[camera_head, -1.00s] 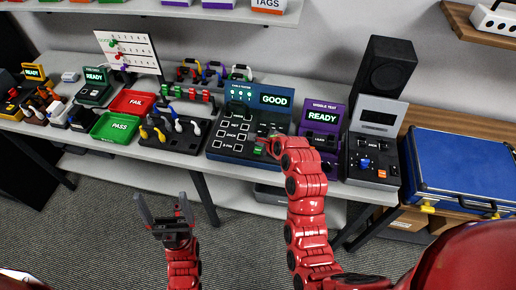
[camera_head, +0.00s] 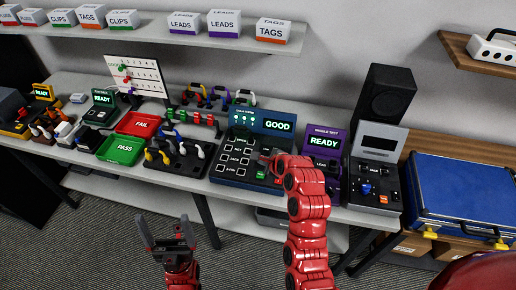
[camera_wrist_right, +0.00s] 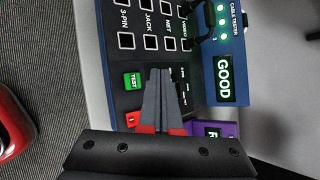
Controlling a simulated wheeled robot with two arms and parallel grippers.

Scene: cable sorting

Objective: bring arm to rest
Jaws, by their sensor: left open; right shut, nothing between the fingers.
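My left gripper (camera_head: 167,236) is open and empty, in front of the table edge at the lower left of the head view. My right arm (camera_head: 307,215) reaches up to the blue cable tester (camera_head: 229,166), whose screen reads GOOD. In the right wrist view my right gripper (camera_wrist_right: 160,75) is shut with nothing in it, its fingertips over the tester's panel beside the green TEST button (camera_wrist_right: 133,81). I cannot tell whether the tips touch the panel. A dark cable end (camera_wrist_right: 207,22) sits at the tester's socket side.
A purple wiggle tester (camera_head: 324,150) reading READY and a grey device (camera_head: 377,170) stand right of the tester. Left are a red FAIL tray (camera_head: 122,128), a green PASS tray (camera_head: 107,157) and a cable rack (camera_head: 158,178). A blue case (camera_head: 455,185) lies at the right. The floor in front is clear.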

